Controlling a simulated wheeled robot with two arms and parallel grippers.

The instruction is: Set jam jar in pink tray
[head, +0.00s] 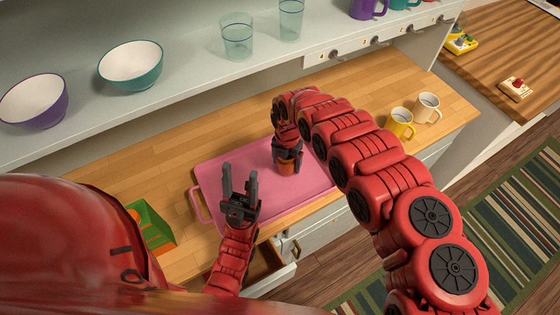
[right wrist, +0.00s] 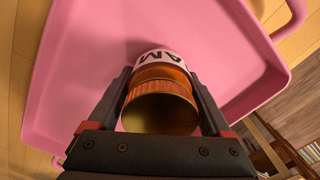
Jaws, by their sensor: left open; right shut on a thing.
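The pink tray (head: 236,159) lies on the wooden counter in the head view; its rim and handle also show in the right wrist view (right wrist: 60,75). The jam jar (head: 287,167) is an orange-brown jar over the tray's middle. In the right wrist view the jam jar (right wrist: 160,97) has a white label with the letters "AM". My right gripper (head: 288,157) is shut on the jar from above, with one finger on each side. I cannot tell whether the jar's base touches the tray. My left gripper (head: 240,180) is open and empty, over the tray's front left part.
A green and orange box (head: 150,225) stands left of the tray. A yellow mug (head: 400,123) and a cream mug (head: 426,107) stand at the counter's right end. The shelf above holds bowls (head: 131,65) and glasses (head: 237,36). An open drawer (head: 268,270) juts out below the counter.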

